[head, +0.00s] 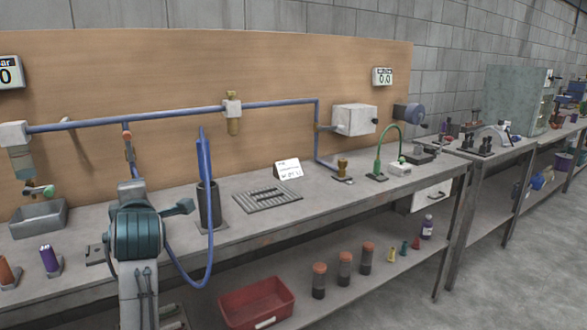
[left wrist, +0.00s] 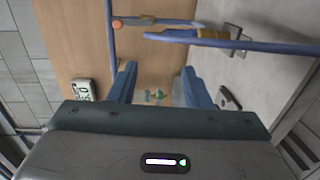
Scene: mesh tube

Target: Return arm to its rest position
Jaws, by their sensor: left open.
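My left arm (head: 137,235) rises from the bottom left of the head view, its teal and grey joint in front of the bench edge. Its fingers cannot be made out there. In the left wrist view my left gripper (left wrist: 159,78) has its two blue fingers apart, with nothing held between them. A small green and teal fitting shows beyond the gap, apart from the fingers. My right gripper is in neither view.
The bench (head: 235,232) carries a grey tray (head: 40,218), a dark holder (head: 209,205) with a blue hose, and a slotted plate (head: 267,198). A blue pipe (head: 180,114) runs along the wooden backboard (head: 300,70). A red bin (head: 257,302) sits on the lower shelf.

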